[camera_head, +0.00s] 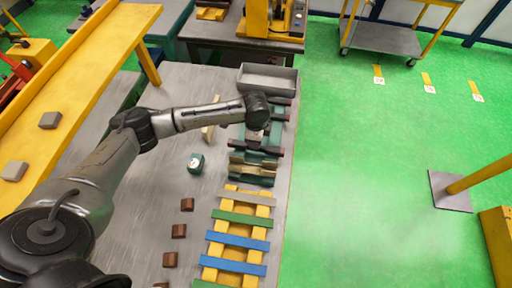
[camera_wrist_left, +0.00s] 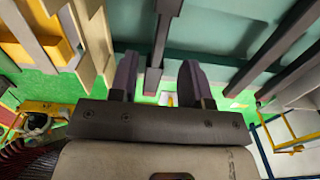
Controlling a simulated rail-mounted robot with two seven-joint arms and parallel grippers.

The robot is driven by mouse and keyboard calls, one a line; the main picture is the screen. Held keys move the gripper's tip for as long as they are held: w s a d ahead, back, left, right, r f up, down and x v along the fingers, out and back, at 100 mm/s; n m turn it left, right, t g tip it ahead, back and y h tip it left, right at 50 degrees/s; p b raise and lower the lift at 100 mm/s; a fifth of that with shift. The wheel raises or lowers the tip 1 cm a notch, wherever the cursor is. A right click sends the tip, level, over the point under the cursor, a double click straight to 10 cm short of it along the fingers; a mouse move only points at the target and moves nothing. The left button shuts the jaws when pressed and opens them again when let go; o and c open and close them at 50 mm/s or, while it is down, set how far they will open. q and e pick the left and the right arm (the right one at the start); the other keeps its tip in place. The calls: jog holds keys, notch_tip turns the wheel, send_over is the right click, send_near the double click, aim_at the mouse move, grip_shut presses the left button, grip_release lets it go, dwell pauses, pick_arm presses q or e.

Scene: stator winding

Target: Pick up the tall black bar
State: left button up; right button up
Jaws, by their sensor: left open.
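My left gripper (camera_head: 266,122) reaches in from the left over a stack of dark green and black parts (camera_head: 257,160) on the grey workbench. In the left wrist view, its two fingers (camera_wrist_left: 160,72) are open. A dark upright bar (camera_wrist_left: 159,35) with a reddish-brown end shows in line with the gap between them. I cannot tell whether the fingers touch it, or whether it is the tall black bar. In the head view, dark bar ends (camera_head: 279,101) stick out beside the wrist, and the gripper hides part of the stack. My right gripper is not in view.
A grey tray (camera_head: 267,68) stands behind the stack. A yellow rack with coloured slats (camera_head: 240,218) lies in front. The green floor (camera_head: 360,190) right of the bench is open.

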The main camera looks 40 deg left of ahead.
pick_arm(q)
jog(key=shift+f, duration=2.55)
grip_shut()
